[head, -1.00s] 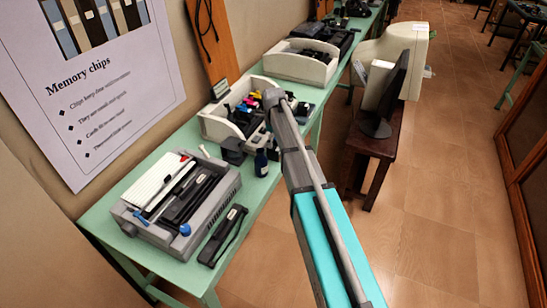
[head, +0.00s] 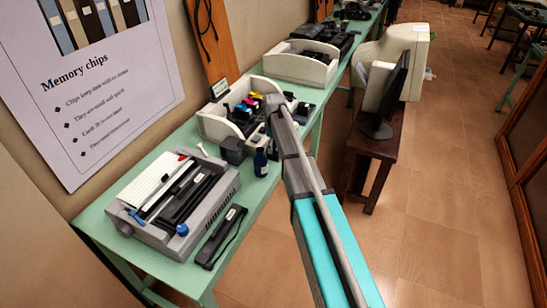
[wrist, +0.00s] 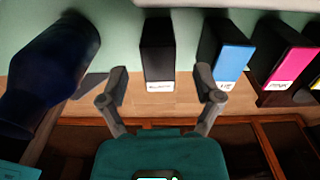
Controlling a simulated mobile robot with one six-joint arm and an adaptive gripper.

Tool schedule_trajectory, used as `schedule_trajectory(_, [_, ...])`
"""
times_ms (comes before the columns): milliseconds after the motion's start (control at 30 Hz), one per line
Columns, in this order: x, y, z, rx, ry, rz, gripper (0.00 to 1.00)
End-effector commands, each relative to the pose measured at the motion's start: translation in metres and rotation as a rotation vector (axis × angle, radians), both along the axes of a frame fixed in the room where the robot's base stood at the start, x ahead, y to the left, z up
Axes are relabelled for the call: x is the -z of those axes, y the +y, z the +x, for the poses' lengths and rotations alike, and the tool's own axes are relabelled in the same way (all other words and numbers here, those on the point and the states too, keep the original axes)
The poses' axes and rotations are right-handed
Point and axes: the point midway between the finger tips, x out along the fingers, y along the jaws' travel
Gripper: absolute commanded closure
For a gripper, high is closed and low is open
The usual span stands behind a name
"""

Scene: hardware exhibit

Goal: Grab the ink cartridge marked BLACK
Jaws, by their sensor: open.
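In the wrist view a black cartridge (wrist: 158,45) with a white label stands between the two fingers of my gripper (wrist: 161,78). The label's print is too blurred to read. The fingers are spread apart, one on each side of it, with gaps showing. A blue cartridge (wrist: 231,58) stands just right of the right finger, and a pink cartridge (wrist: 281,58) farther right. In the head view coloured cartridges (head: 250,101) show in and around a white bin (head: 213,124). My arm hides part of that area, and I cannot make out my fingers there.
A grey printer (head: 205,208) is nearer on the green table (head: 104,219). A monitor (head: 388,95) stands right of the arm.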

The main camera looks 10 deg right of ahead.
Motion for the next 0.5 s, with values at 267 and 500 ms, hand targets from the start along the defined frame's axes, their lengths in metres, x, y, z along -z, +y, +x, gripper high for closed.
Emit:
schedule_trajectory(267, [0.022, 0.000, 0.000, 0.000, 0.000, 0.000, 0.17])
schedule_trajectory(500, [0.024, 0.000, 0.000, 0.000, 0.000, 0.000, 0.17])
